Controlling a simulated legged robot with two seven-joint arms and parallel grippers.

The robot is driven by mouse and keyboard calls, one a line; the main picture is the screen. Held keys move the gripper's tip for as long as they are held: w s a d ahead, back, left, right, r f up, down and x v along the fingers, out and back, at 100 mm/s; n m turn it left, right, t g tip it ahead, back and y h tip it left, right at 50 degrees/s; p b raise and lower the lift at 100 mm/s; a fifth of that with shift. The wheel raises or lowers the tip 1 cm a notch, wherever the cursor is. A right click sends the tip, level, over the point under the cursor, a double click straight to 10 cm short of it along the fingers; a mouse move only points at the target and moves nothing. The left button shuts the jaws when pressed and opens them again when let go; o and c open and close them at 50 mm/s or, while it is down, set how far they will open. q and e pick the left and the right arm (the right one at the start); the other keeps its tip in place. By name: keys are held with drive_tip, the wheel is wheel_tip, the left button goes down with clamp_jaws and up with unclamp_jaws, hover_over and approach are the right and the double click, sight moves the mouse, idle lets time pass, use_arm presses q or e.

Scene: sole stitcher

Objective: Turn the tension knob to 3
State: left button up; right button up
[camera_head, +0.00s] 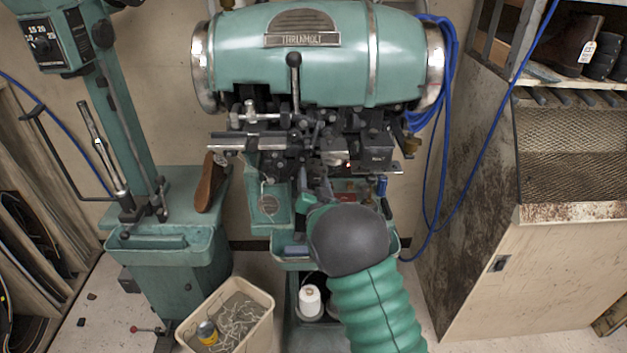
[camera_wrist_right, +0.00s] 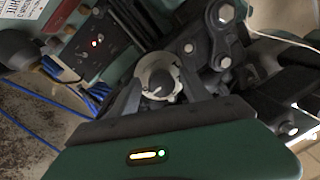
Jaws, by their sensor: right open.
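A round pale metal dial with a dark centre, apparently the tension knob (camera_wrist_right: 150,72), shows in the right wrist view on the dark machine head. Its numbers are too small or blurred to read. My right gripper (camera_wrist_right: 163,92) is open, with its two dark fingers on either side of the lower part of the dial. I cannot tell whether they touch it. In the head view my right gripper (camera_head: 317,188) is at the front of the stitcher (camera_head: 340,60), below its dark mechanism. The knob cannot be made out clearly there. My left gripper is out of view.
Dark levers and bolts (camera_wrist_right: 225,45) crowd the dial's right side. A control box with a red light (camera_wrist_right: 95,43) is at upper left. In the head view, a lever with a black ball (camera_head: 294,60) stands above, and blue cables (camera_head: 443,70) hang at right.

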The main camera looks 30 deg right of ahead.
clamp_jaws()
drive_tip(key=shift+n, duration=0.3)
drive_tip(key=n, duration=0.3)
drive_tip(key=shift+b, duration=0.3)
drive_tip(key=n, duration=0.4)
drive_tip(key=shift+a+r+n+g, duration=0.1)
drive_tip(key=shift+n+g, duration=0.2)
drive_tip(key=shift+n, duration=0.1)
drive_tip(key=n+p, duration=0.1)
drive_tip(key=n, duration=0.4)
drive_tip(key=shift+g+p, duration=0.3)
drive_tip(key=shift+p, duration=0.05)
drive_tip(key=shift+s+n+h+p, duration=0.1)
drive_tip(key=shift+n+h+p, duration=0.35)
drive_tip(key=shift+n, duration=1.35)
